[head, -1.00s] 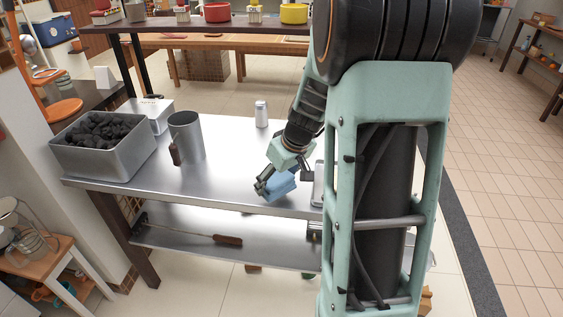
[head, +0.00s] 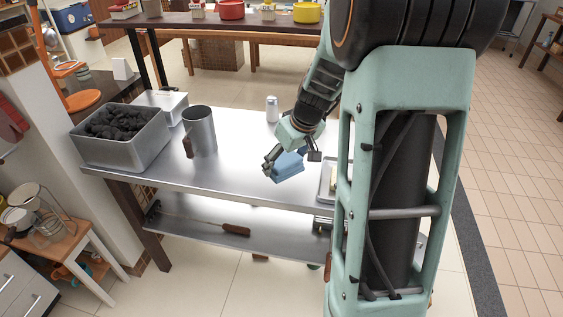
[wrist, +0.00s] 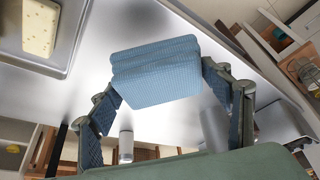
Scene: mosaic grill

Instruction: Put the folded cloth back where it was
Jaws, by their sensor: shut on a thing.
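The folded cloth (head: 288,167) is blue and layered, and it is near the front edge of the steel table (head: 240,168) in the head view. It also shows in the wrist view (wrist: 157,73), between the fingers. My gripper (head: 279,163) is shut on the cloth, with a finger on each side of it (wrist: 160,85). In the wrist view the steel tabletop shows around the cloth. Whether the cloth touches the tabletop I cannot tell.
A tray (head: 326,180) with a pale block (wrist: 38,28) lies right of the cloth in the head view. A metal mug (head: 200,132), a bin of charcoal (head: 122,150), a white box (head: 163,104) and a shaker (head: 272,108) stand on the table. The table's middle is clear.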

